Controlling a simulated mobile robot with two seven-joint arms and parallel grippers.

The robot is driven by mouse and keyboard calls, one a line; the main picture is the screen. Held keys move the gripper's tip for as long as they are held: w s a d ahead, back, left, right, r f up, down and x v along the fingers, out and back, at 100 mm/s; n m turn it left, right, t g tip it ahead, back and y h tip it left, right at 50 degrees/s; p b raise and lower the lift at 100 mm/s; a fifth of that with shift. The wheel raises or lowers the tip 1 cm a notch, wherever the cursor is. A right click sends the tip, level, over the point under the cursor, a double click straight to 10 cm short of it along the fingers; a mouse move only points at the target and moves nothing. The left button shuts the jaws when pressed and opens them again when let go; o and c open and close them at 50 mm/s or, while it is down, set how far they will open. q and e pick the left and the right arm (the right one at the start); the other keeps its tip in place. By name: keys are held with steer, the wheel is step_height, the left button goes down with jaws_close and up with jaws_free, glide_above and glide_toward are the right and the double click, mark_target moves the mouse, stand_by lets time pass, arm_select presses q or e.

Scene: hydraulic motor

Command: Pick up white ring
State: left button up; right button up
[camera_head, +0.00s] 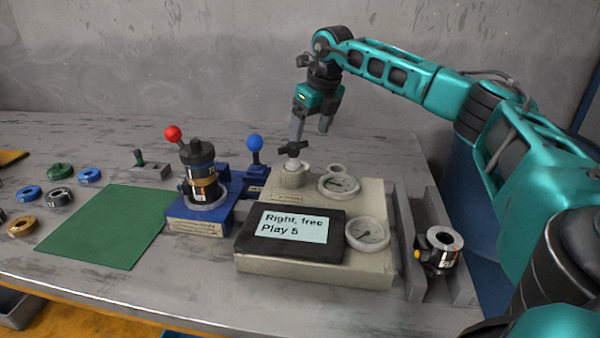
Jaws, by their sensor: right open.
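No plainly white loose ring stands out. A grey, pale-topped ring (60,197) lies among other rings at the left of the table; I cannot tell if it is the white ring. A cylinder with a pale ring-shaped top (445,238) sits in the grey channel at the right. My right gripper (311,127) is open and empty, pointing down above the back of the gauge box, far from the loose rings. My left gripper is out of view.
Blue rings (28,194), a tan ring (21,226) and a green part (60,172) lie at the left, beside a green mat (108,228). A motor stack (203,190) with red and blue levers and a gauge box (262,268) with a valve stand mid-table. The mat is bare.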

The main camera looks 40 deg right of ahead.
steer(key=x, duration=0.5)
steer(key=shift+a+b, duration=0.1)
steer(key=shift+b, duration=0.3)
steer(key=x, duration=0.1)
steer(key=b+x, duration=0.1)
steer(key=x, duration=0.3)
steer(key=shift+s+a+f+b, duration=0.2)
steer(key=shift+a+b, duration=0.05)
steer(key=shift+b, duration=0.1)
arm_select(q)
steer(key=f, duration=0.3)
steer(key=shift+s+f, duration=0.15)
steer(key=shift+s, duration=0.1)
arm_select(e)
steer(key=shift+c, duration=0.4)
steer(key=c, duration=1)
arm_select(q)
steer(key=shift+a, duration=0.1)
arm_select(e)
steer(key=shift+r, duration=0.1)
steer(key=shift+r, duration=0.1)
